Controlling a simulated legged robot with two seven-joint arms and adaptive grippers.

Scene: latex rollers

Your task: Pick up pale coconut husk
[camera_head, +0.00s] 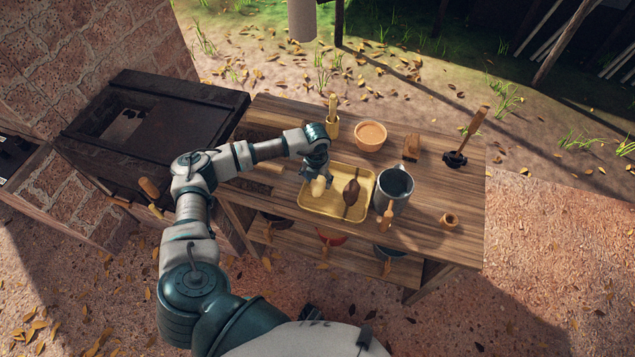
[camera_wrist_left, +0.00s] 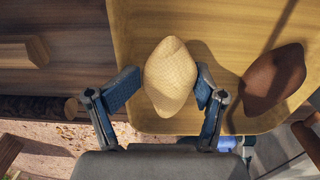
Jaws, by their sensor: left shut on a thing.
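The pale coconut husk (camera_head: 318,186) is over the left part of a yellow tray (camera_head: 333,213) on the wooden table. In the left wrist view, the pale husk (camera_wrist_left: 170,77) sits between the blue pads of my left gripper (camera_wrist_left: 164,88), which is shut on it. My left gripper (camera_head: 317,178) reaches down over the tray in the head view and hides part of the husk. I cannot tell whether the husk touches the tray. A dark brown husk (camera_head: 351,192) lies to its right in the tray; it also shows in the left wrist view (camera_wrist_left: 274,80). My right gripper is not in view.
A grey metal mug (camera_head: 394,188) stands right of the tray. An orange bowl (camera_head: 370,135), a wooden block (camera_head: 411,147) and a dark tool with a wooden handle (camera_head: 469,137) stand farther back. A small wooden ring (camera_head: 449,220) lies at the front right.

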